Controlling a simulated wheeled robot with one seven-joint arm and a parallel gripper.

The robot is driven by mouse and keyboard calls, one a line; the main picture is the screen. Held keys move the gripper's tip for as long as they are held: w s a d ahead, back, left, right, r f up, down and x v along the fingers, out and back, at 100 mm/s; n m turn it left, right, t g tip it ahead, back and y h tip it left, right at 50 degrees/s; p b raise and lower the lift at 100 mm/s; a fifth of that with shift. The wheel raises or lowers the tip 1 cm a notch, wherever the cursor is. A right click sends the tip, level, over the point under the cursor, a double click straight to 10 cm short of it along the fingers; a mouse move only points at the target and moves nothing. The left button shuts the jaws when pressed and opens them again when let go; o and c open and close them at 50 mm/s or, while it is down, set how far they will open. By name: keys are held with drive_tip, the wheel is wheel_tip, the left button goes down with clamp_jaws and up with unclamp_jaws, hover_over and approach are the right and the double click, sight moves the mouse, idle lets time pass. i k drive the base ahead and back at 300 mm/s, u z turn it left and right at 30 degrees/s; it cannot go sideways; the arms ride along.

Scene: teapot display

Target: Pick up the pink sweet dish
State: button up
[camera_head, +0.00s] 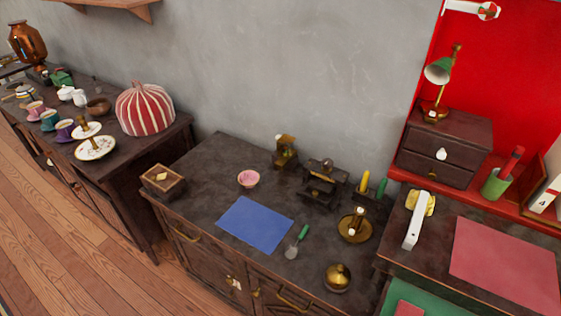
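The pink sweet dish (248,179) is a small round bowl, pink with a pale rim. It stands upright on the dark wooden cabinet (208,160) in the middle of the view, behind a blue mat (256,224). Nothing covers it. I cannot make out whether anything is in it. My gripper is not in view.
A wooden box (163,181) stands left of the dish, and a small brass-and-wood item (285,152) behind it to the right. Dark stands, a brass candle holder (354,226), a green-handled trowel (297,242) and a brass bell (337,278) lie further right.

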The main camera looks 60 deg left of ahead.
sight(248, 178)
drive_tip(key=u, duration=3.95)
drive_tip(key=i, duration=2.75)
drive_tip(key=z, duration=2.5)
